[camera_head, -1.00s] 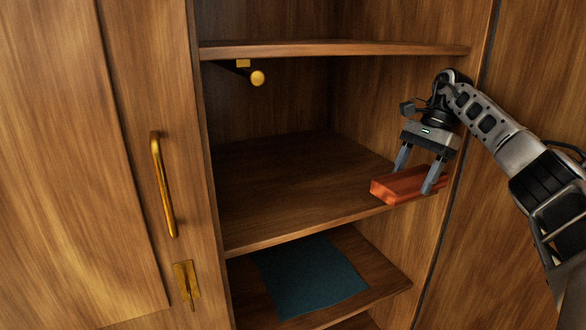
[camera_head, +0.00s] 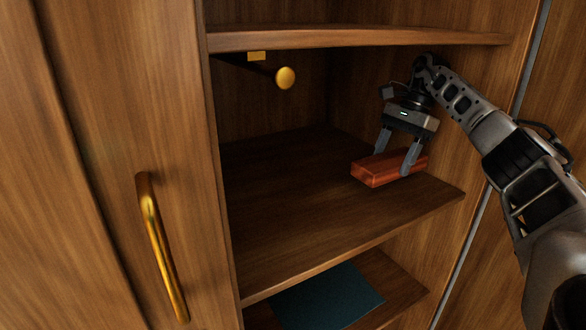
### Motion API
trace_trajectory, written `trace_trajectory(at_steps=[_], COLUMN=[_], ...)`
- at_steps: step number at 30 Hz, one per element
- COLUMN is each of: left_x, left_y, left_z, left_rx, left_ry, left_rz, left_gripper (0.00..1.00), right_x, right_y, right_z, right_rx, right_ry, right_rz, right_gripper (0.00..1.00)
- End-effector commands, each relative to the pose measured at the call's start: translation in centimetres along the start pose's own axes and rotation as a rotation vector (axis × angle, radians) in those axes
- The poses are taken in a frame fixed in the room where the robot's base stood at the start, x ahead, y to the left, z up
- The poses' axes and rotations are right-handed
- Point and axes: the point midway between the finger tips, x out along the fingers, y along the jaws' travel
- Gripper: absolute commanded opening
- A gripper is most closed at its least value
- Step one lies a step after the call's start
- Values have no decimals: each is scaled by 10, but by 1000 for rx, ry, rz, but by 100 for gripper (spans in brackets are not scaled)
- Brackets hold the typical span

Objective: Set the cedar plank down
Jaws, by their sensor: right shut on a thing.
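The cedar plank (camera_head: 379,175) is a short reddish-brown block in the right part of the open cabinet. My right gripper (camera_head: 396,166) points down with one finger on each side of the plank and is shut on it. The plank is at or just above the middle shelf (camera_head: 290,215); I cannot tell whether it touches the wood. My left gripper is not in view.
An upper shelf (camera_head: 360,38) runs above the gripper. A brass knob (camera_head: 285,78) hangs beneath it. A blue sheet (camera_head: 328,298) lies on the lower shelf. A brass handle (camera_head: 161,250) is on the left door. The middle shelf's left and centre are bare.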

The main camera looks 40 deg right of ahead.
Motion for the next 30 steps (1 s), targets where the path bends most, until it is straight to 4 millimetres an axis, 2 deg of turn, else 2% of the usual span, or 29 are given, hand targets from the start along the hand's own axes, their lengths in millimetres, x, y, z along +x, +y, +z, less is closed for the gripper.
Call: trace_trajectory(at_steps=[4, 8, 18, 24, 30], left_x=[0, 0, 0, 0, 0], left_y=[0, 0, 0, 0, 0], left_z=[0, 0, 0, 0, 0], left_rx=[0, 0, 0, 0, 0], left_ry=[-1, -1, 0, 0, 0], left_rz=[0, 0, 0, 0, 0], left_gripper=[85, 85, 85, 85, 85], right_x=[2, 12, 48, 64, 72], right_y=[0, 1, 0, -1, 0], right_z=[6, 27, 114, 154, 165], right_rx=[-2, -6, -8, -4, 1], right_ry=[3, 5, 0, -1, -1], right_rz=[-1, 3, 2, 0, 0], right_gripper=[37, 37, 37, 37, 37])
